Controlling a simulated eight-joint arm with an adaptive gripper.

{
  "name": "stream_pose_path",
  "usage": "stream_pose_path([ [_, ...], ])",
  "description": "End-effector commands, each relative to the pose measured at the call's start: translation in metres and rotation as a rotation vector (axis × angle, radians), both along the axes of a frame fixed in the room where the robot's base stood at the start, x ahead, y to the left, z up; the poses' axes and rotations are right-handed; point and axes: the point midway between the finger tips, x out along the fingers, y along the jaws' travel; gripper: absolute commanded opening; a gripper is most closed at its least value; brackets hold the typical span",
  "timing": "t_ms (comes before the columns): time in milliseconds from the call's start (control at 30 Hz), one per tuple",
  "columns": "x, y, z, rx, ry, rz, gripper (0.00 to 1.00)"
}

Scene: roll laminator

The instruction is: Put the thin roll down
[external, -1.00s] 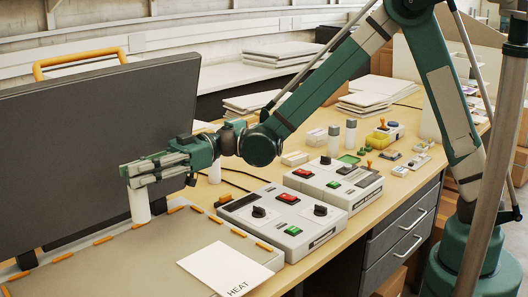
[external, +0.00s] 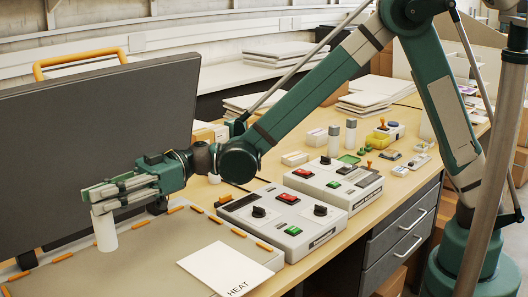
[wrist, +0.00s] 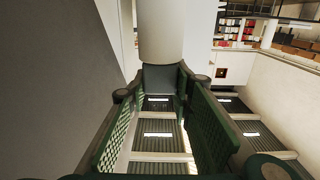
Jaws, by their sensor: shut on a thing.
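The thin roll (external: 105,232) is a pale, upright cylinder at the left of the external view, in front of the dark panel. Its lower end is at or just above the grey-beige mat (external: 150,262); I cannot tell if it touches. My gripper (external: 98,200) is shut on its upper part, with the fingers reaching in from the right. In the wrist view the roll (wrist: 175,35) shows as a pale cylinder at the top, at the far end of the green fingers (wrist: 163,85). The fingers hide part of the roll.
A large dark panel (external: 90,150) with an orange handle stands behind the roll. Orange clips line the mat's edge. A white HEAT sheet (external: 225,268) lies on the mat's right. Two control boxes (external: 285,220) stand to the right. The mat's middle is clear.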

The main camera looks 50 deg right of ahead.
Motion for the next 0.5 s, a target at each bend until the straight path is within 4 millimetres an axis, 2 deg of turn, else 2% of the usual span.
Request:
stream_pose_path([
  [233,0.0,0.0,-0.009,0.0,0.0,0.0,0.05],
  [500,0.0,0.0,-0.045,0.0,0.0,0.0,0.05],
])
